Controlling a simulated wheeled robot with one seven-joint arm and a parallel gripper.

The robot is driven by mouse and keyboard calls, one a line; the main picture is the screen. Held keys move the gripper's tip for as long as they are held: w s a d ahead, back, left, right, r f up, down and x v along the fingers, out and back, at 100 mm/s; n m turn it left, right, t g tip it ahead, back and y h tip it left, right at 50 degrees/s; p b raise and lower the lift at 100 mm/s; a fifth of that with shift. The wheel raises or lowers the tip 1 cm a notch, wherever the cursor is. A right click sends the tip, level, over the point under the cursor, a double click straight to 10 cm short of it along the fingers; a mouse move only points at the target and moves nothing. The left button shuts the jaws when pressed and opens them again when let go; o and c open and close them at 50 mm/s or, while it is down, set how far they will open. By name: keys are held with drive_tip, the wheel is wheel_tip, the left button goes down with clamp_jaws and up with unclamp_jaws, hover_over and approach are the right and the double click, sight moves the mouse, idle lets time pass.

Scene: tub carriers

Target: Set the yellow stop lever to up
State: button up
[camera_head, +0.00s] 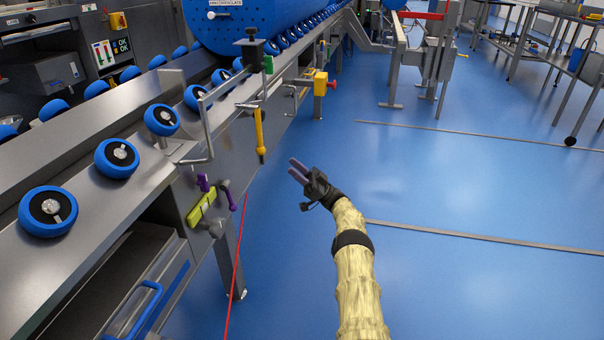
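The yellow stop lever (260,136) is on the side of the conveyor line, at the centre left of the head view. My gripper (292,167) is to the right of the lever and a little lower in the picture, over the blue floor. Its two purplish fingers point up and left toward the conveyor side. It appears apart from the lever, with nothing visible between the fingers. The finger gap is too small here to judge.
A yellow-green block (201,207) and purple handles (231,198) sit on the conveyor side, lower left of the lever. A bent grey rail (207,130) and a yellow box with a red button (321,83) flank it. Blue wheels (48,211) line the conveyor.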

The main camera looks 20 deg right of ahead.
drive_tip(key=v, duration=0.2)
drive_tip(key=shift+s+d+f+b, duration=0.1)
drive_tip(key=shift+d+f+b, duration=0.1)
drive_tip(key=shift+b, duration=0.15)
